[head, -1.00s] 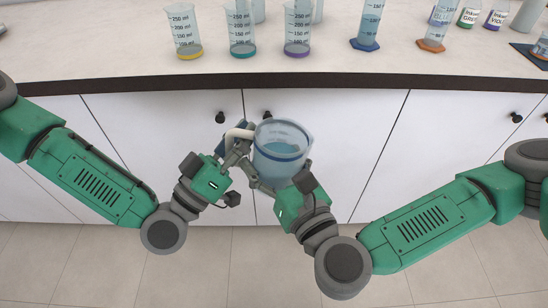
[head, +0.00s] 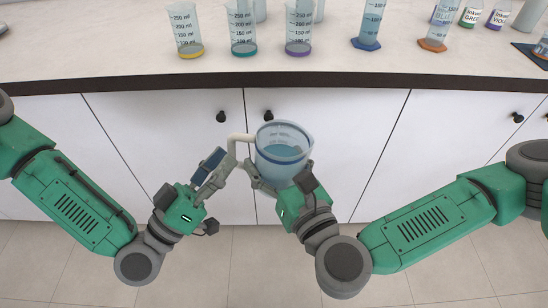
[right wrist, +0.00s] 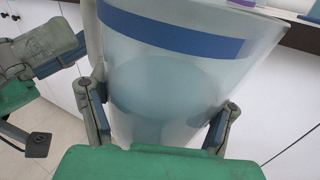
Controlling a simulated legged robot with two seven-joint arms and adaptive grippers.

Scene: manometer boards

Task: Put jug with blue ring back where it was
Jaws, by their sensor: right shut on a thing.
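The jug with the blue ring (head: 283,143) is a clear, roughly upright jug with bluish liquid in it, a blue band around it and a pale handle on its left. It is held in the air in front of the bench. My right gripper (head: 281,174) is shut on the jug's body from below, with a finger on each side. The right wrist view shows the jug (right wrist: 165,85) filling the space between those fingers. My left gripper (head: 220,161) is open just left of the handle and below it, seemingly clear of it; its fingers also show in the right wrist view (right wrist: 45,50).
The bench top (head: 110,45) lies beyond the jug, with a dark front edge (head: 160,82). Beakers with yellow (head: 187,35), teal (head: 243,35) and purple (head: 298,35) bases stand near its front. Cylinders with blue (head: 368,25) and orange (head: 436,30) feet stand right. The bench's front left is clear.

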